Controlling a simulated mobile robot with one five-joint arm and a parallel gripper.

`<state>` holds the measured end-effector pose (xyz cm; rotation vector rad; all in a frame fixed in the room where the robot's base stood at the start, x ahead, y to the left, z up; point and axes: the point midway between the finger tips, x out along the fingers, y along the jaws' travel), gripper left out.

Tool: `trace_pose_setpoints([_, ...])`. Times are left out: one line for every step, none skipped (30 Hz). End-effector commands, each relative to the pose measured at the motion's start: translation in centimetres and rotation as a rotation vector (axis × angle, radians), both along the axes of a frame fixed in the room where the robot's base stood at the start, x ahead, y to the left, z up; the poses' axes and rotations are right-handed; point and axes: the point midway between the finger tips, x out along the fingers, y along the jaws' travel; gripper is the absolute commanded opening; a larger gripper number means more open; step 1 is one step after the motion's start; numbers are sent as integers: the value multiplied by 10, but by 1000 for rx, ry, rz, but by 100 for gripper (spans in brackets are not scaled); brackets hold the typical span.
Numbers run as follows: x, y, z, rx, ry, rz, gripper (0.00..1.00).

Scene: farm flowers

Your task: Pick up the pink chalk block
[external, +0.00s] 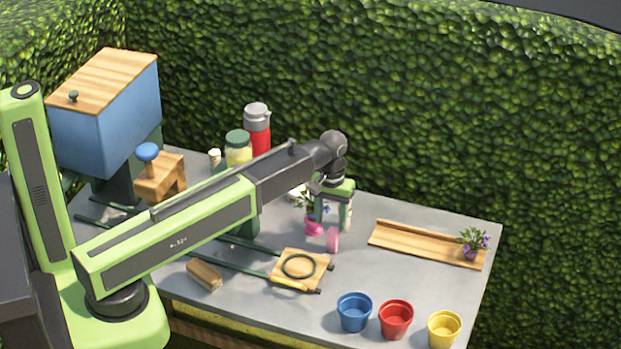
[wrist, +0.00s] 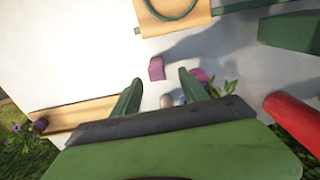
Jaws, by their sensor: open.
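The pink chalk block (external: 332,240) stands on the grey table, just right of a pink pot (external: 314,228) with a small plant. In the wrist view the pink chalk block (wrist: 156,68) lies just beyond the fingertips, slightly left of the middle between them. My gripper (external: 334,215) is above the table beside the block and the potted plant. In the wrist view my gripper (wrist: 160,76) has its two green fingers spread apart, with nothing held between them. The pink pot is partly hidden behind the right finger.
A wooden board with a green ring (external: 317,276) lies in front of the block. A wooden tray (external: 405,243) with a purple-flowered plant is at the right. Blue (external: 354,312), red (external: 396,320) and yellow (external: 444,329) pots stand at the front edge. A red bottle (external: 258,133) stands behind.

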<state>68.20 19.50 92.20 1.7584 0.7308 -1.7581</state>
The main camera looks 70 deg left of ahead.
Motion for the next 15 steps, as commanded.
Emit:
trace_pose_setpoints([0,0,-19,0,0,0,51])
trace_pose_setpoints([0,0,-22,0,0,0,51])
trace_pose_setpoints([0,0,-25,0,0,0,51])
trace_pose_setpoints([0,0,-26,0,0,0,51])
trace_pose_setpoints([0,0,-26,0,0,0,51])
trace_pose_setpoints([0,0,-24,0,0,0,51])
trace_pose_setpoints([0,0,-23,0,0,0,51])
trace_pose_setpoints([0,0,-23,0,0,0,51])
trace_pose_setpoints([0,0,-25,0,0,0,51])
trace_pose_setpoints([1,-1,-27,0,0,0,51])
trace_pose_setpoints([1,-1,-30,0,0,-1,51])
trace_pose_setpoints([1,-1,-36,0,0,-1,51])
trace_pose_setpoints([2,-2,-41,0,0,-1,51])
trace_pose_setpoints([2,-2,-46,0,0,-1,51])
trace_pose_setpoints([3,-3,-53,0,0,-1,51])
